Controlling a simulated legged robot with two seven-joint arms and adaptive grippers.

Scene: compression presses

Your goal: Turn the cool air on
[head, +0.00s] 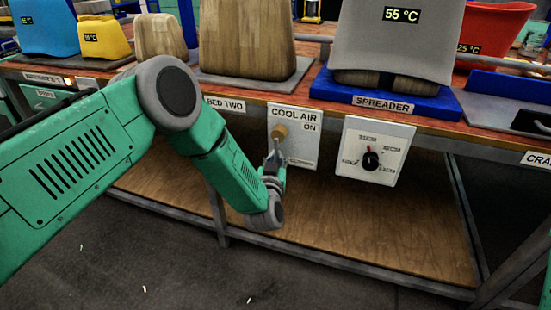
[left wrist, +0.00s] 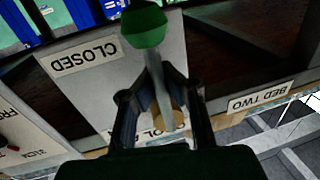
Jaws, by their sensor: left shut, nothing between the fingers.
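The pale cool air panel (head: 310,145) hangs under the table edge, with ON near its top and a label near its bottom. In the left wrist view the panel (left wrist: 95,80) appears upside down and that label reads CLOSED. A valve has a brass hub (head: 280,131) and a grey lever with a green knob (left wrist: 143,25). The lever runs from the hub toward the CLOSED end of the panel. My left gripper (head: 275,153) is shut and empty, just below the hub at the lever. Whether it touches the lever is unclear. My right gripper is out of view.
A dial panel (head: 375,151) with a black and red knob hangs to the right. The table (head: 330,108) carries presses, including a grey one (head: 395,45) reading 55 °C. A wooden lower shelf (head: 370,225) lies beneath, with open space above it.

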